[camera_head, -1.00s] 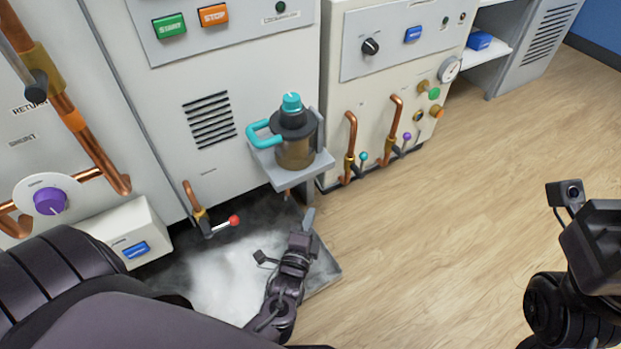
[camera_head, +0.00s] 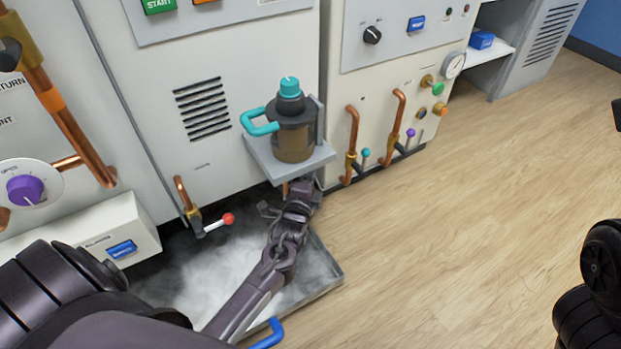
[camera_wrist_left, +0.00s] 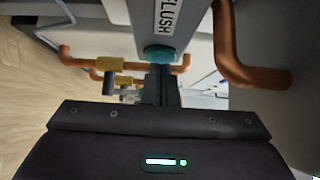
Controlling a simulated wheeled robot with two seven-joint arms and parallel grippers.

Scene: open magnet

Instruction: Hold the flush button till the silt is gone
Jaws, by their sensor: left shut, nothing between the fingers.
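The filter vessel (camera_head: 293,113) has a teal cap, a teal handle and a clear bowl of murky brown silt (camera_head: 293,147). It stands upright on a grey bracket (camera_head: 318,157). In the left wrist view, a teal flush button (camera_wrist_left: 158,53) sits beside the FLUSH label, and the shut, empty fingers of my left gripper (camera_wrist_left: 160,76) line up with it. They appear to meet it, but pressing cannot be confirmed. In the head view my left gripper (camera_head: 308,186) is just below the bracket, where the button is hidden. My right gripper is out of view.
A misty tray (camera_head: 330,284) lies below my left arm. A red-tipped valve lever (camera_head: 222,221) is left of the gripper. Copper pipes (camera_head: 352,145) rise right of the bracket. The wooden floor (camera_head: 470,220) is clear at right.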

